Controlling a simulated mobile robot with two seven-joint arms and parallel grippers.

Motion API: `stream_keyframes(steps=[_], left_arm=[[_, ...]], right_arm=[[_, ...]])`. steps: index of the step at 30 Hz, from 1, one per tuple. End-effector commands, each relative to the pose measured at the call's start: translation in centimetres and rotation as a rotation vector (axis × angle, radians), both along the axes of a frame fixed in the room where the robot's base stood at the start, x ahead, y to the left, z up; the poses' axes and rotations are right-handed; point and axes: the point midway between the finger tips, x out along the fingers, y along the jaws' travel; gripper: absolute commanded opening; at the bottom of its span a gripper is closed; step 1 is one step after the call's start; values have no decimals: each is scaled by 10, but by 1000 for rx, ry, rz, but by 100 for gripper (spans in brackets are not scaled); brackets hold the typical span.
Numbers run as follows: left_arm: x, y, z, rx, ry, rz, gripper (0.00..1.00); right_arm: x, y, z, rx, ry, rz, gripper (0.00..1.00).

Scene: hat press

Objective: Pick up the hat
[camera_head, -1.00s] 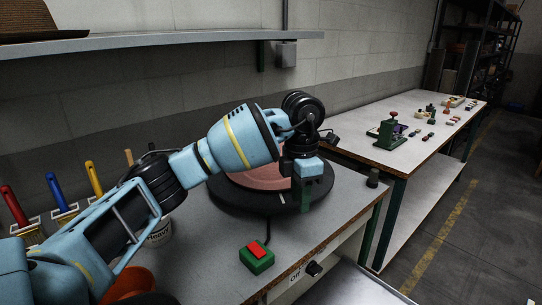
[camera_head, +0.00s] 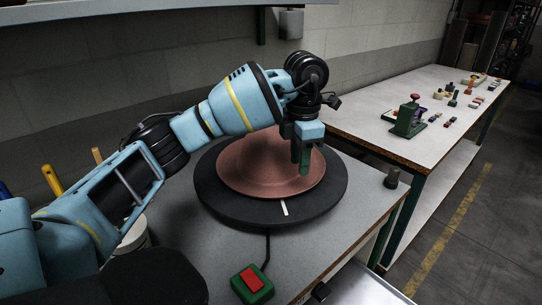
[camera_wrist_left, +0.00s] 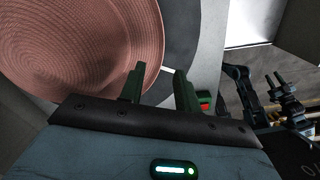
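The hat (camera_head: 262,172) is a reddish-pink woven hat lying on a round black plate (camera_head: 235,215) on the near table. It also fills the upper left of the left wrist view (camera_wrist_left: 75,45). My left gripper (camera_head: 302,166) points down at the right part of the hat's brim. In the left wrist view its two green fingers (camera_wrist_left: 158,80) are apart with nothing between them that they close on. One finger overlaps the brim and the other lies just outside its edge. I cannot tell whether the fingers touch the hat.
A green box with a red button (camera_head: 251,281) stands at the table's front, joined by a cable to the plate. A second table (camera_head: 440,125) holds several small items. A wall shelf runs above.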

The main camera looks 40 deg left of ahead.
Motion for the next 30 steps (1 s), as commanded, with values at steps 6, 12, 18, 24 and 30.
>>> stream_keyframes(steps=[6, 12, 18, 24, 30], left_arm=[[-1, 0, -9, 1, 2, 0, 33], [-1, 1, -26, 0, 0, 1, 33], [-4, 1, -34, 0, 2, 0, 33], [-12, 4, -61, 0, 2, -1, 33], [-11, 4, -77, 0, 0, 0, 33]], right_arm=[[-2, -1, -1, -2, 4, 2, 36], [-3, -1, -1, -2, 6, 2, 36], [-2, -1, 0, -2, 3, 2, 36], [1, -1, 4, -2, -2, 1, 36], [0, -1, 4, -2, -2, 1, 36]])
